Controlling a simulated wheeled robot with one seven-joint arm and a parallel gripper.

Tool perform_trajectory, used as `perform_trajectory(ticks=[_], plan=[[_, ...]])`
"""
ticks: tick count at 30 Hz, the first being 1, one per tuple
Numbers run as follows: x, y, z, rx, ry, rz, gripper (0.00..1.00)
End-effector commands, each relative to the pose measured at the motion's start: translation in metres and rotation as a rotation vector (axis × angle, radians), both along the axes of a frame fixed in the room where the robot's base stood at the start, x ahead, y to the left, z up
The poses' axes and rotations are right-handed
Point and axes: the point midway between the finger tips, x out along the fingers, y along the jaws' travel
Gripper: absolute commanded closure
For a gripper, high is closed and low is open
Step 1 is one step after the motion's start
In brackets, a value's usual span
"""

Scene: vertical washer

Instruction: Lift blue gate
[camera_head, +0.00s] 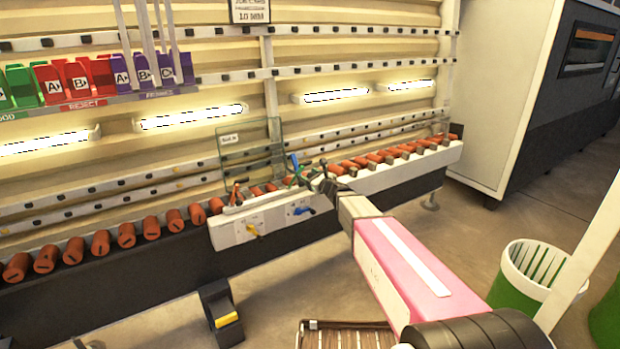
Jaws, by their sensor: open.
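A clear upright panel with a dark frame (245,145) stands over the roller line, left of my gripper. A small blue upright piece (294,161) shows just right of the panel, close to the gripper; I cannot tell whether this is the blue gate's handle. My gripper (312,174) is open at the end of my pink and white arm, over the roller line. It is small and dark here, and I cannot tell whether it touches the blue piece. A blue knob (300,211) and a yellow knob (254,231) sit on the pale control box (226,234) below.
Orange rollers (127,236) run along the line on both sides. Green, red and purple bins (75,78) stand on a shelf at upper left. A white and green basket (535,265) and a wooden slatted item (345,338) are on the floor. A large cabinet (515,90) stands right.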

Motion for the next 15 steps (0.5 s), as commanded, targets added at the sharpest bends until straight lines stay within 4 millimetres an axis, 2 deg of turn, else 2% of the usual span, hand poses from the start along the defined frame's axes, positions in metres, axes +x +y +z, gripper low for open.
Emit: perform_trajectory(ticks=[3,7,9,15], plan=[[-0.0004,-0.0002,0.0002,0.000,0.000,0.000,0.42],[-0.0005,-0.0002,0.0002,0.000,0.000,0.000,0.84],[-0.0005,-0.0002,0.0002,0.000,0.000,0.000,1.00],[-0.0009,-0.0004,-0.0004,0.000,0.000,0.001,1.00]])
